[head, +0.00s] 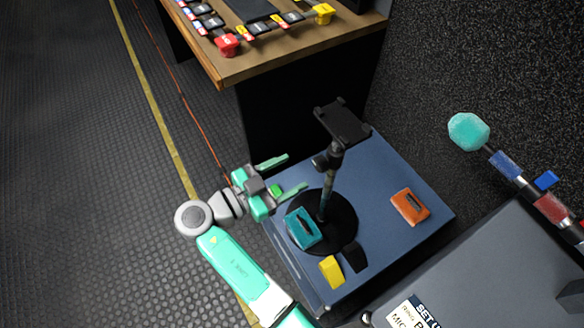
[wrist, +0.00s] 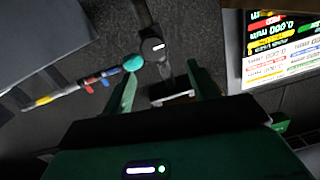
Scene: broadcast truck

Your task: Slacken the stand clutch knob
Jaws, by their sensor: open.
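The stand (head: 329,185) is a thin pole on a round black base, with a flat dark plate on top. Its clutch knob (head: 321,160) is a dark round piece at the joint partway up the pole. In the wrist view the knob (wrist: 153,48) faces me and carries a short white mark. My gripper (head: 297,170) is open and empty, left of the pole, its two green fingers pointing toward it. In the wrist view the fingers (wrist: 162,84) are spread, and the knob appears beyond and above the gap, apart from them.
The stand is on a blue case top (head: 385,165). Around its base are a teal block (head: 303,228), a yellow block (head: 331,271) and a black piece (head: 354,256); an orange block (head: 409,207) lies right. A wooden desk (head: 290,52) is behind. A teal-ended microphone (head: 468,131) is right.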

